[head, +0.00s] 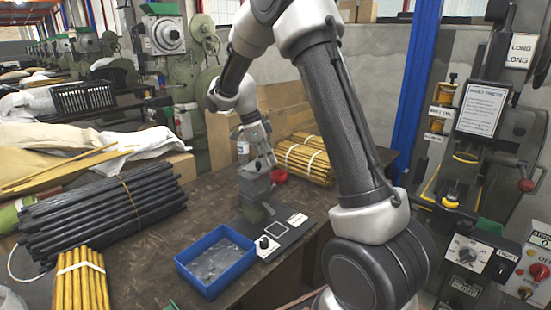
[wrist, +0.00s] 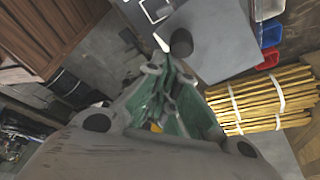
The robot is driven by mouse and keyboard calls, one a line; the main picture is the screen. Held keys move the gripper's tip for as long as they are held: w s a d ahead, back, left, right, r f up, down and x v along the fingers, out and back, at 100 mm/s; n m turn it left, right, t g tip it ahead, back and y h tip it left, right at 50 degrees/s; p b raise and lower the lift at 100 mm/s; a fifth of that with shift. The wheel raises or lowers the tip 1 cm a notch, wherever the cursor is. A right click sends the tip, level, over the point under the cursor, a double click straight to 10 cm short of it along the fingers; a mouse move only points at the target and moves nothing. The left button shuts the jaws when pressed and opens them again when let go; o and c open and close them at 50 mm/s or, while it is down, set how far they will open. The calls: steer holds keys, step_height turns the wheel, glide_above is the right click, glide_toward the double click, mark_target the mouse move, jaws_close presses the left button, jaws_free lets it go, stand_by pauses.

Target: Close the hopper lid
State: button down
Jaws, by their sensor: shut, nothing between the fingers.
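The grey hopper (head: 256,184) stands on a small dark-based device with a knob and a white label on the table. My gripper (head: 264,162) is shut and empty, pointing down just above or at the top of the hopper. I cannot tell whether it touches. The lid cannot be made out apart from the hopper in the head view, and its angle is unclear. In the wrist view, the shut fingers (wrist: 166,88) show in the middle, in front of a grey flat surface (wrist: 218,50) with a dark round knob (wrist: 181,42).
A blue tray (head: 182,263) stands in front of the device. A red bin (head: 279,176) and yellow rod bundles (head: 309,163) lie behind it. Dark rods (head: 95,214) are stacked at left. A press with controls (head: 475,250) stands at right. Bare table lies left of the hopper.

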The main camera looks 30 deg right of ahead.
mark_target(262, 172)
steer(key=shift+w+a, duration=0.25)
steer(key=shift+a, duration=0.5)
steer(key=shift+w+a, duration=0.2)
steer(key=shift+a, duration=0.5)
steer(key=shift+w+a, duration=0.1)
steer(key=shift+a, duration=0.05)
steer(key=shift+w, duration=0.1)
